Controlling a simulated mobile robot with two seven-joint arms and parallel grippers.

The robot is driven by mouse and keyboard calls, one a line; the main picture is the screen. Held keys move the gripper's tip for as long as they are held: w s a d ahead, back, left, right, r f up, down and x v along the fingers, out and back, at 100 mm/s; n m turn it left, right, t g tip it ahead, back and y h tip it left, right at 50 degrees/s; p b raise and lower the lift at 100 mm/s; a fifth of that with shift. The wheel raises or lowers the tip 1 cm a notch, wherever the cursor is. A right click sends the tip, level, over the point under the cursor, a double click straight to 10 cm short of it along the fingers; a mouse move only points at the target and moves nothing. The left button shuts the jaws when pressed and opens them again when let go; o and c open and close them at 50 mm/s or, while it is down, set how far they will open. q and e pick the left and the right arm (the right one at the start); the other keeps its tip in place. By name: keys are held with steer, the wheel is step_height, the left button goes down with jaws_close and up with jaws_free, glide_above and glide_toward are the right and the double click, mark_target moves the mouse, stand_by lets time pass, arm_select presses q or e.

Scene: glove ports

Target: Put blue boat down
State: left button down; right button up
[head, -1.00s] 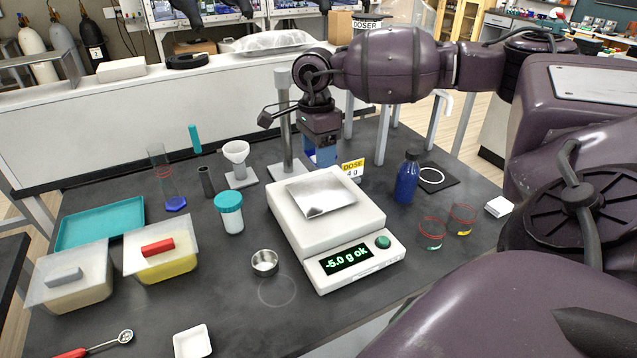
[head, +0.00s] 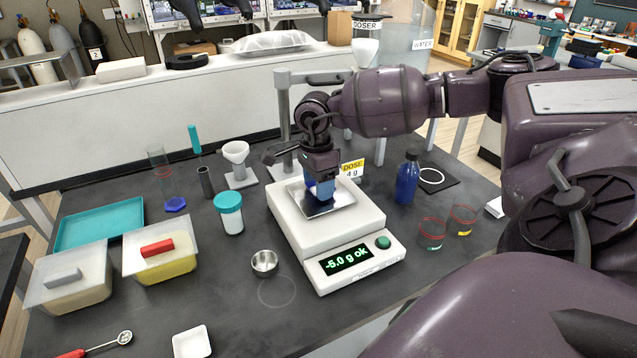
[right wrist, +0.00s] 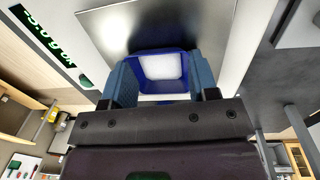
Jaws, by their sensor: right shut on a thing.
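My right gripper (head: 320,184) is low over the metal pan of the balance (head: 345,232), pointing down. It is shut on the blue boat (head: 325,191), which the fingers partly hide. In the right wrist view the boat (right wrist: 148,55) sits between the two fingers (right wrist: 163,82), with a pale patch inside its blue walls. I cannot tell whether the boat touches the pan (head: 338,203). The balance display reads "-5.0 g ok". My left gripper is not in view.
A "DOSE 4 g" sign (head: 352,169) stands just behind the balance, and a blue bottle (head: 407,180) to its right. A teal-lidded jar (head: 230,214) and a small metal cup (head: 264,262) are left of it. Two beakers stand at right.

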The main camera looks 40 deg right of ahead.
steer(key=shift+f, duration=0.1)
steer(key=o, duration=0.9)
steer(key=r, duration=0.8)
steer(key=w+r, duration=0.1)
steer(key=r, duration=0.3)
steer(key=shift+d+r, duration=0.1)
steer(key=shift+d, duration=0.05)
